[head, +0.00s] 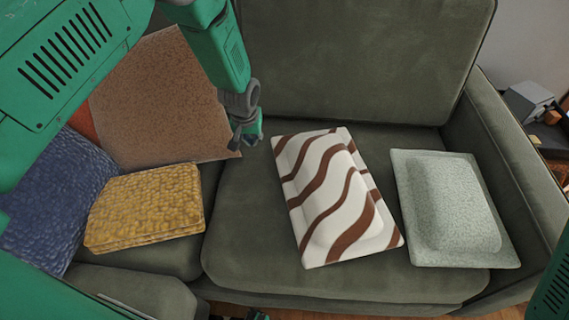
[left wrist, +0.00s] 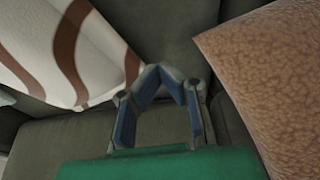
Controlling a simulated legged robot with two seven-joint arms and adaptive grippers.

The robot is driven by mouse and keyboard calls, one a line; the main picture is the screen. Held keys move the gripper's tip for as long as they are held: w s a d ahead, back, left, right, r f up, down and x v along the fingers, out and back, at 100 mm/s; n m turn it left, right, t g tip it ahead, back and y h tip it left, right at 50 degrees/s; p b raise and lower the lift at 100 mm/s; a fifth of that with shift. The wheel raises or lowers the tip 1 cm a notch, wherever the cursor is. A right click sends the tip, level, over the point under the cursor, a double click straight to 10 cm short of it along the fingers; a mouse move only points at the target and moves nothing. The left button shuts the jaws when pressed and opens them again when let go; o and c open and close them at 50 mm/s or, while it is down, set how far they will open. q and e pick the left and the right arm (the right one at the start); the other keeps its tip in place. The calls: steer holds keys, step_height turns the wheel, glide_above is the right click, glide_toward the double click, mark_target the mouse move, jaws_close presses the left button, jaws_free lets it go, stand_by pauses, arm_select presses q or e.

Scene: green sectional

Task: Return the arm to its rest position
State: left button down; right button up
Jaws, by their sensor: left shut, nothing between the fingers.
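My left arm comes in from the upper left in the head view. Its gripper (head: 246,140) is over the sofa, between the tan pillow and the striped pillow. The gripper is shut and empty. In the left wrist view the fingers (left wrist: 160,78) show blue pads with nothing held between them. Part of my right arm (head: 553,285) shows at the right edge of the head view. A small dark piece at the bottom edge may be my right gripper, but too little shows to tell its state.
A green sofa (head: 270,220) holds a blue pillow (head: 55,195), a yellow pillow (head: 145,207), a tan pillow (head: 165,100), a brown-and-white striped pillow (head: 335,195) and a pale grey-green pillow (head: 450,205). The seat between the yellow and striped pillows is clear. The sofa's armrest (head: 515,160) is at the right.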

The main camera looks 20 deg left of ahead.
arm_select(q)
steer(key=s+f, duration=0.5)
steer(key=s, duration=0.6)
steer(key=s+d+m+g, duration=0.1)
steer(key=s+m+g, duration=0.1)
steer(key=s, duration=2.4)
steer(key=shift+r+m+h, duration=0.25)
steer(key=shift+m+h, duration=0.15)
steer(key=shift+m, duration=0.3)
